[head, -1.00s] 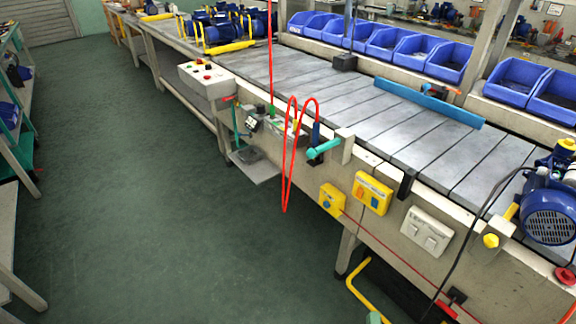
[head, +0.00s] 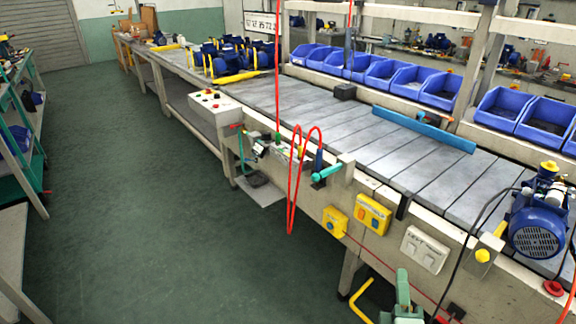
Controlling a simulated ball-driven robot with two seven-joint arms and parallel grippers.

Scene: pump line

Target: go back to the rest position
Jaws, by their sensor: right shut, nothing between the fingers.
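My right gripper (head: 402,292) shows at the bottom edge of the head view as a small pale green part. It is shut and empty, low in front of the conveyor bench, and touches nothing that I can see. Most of it and its arm are cut off by the frame's edge. My left gripper is not in view.
The long roller bench (head: 340,130) runs from back left to front right. A blue pump (head: 537,232) stands at its right end. Blue bins (head: 430,85) line the back. A yellow bar (head: 358,302) is beside my gripper. The green floor (head: 150,220) at left is clear.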

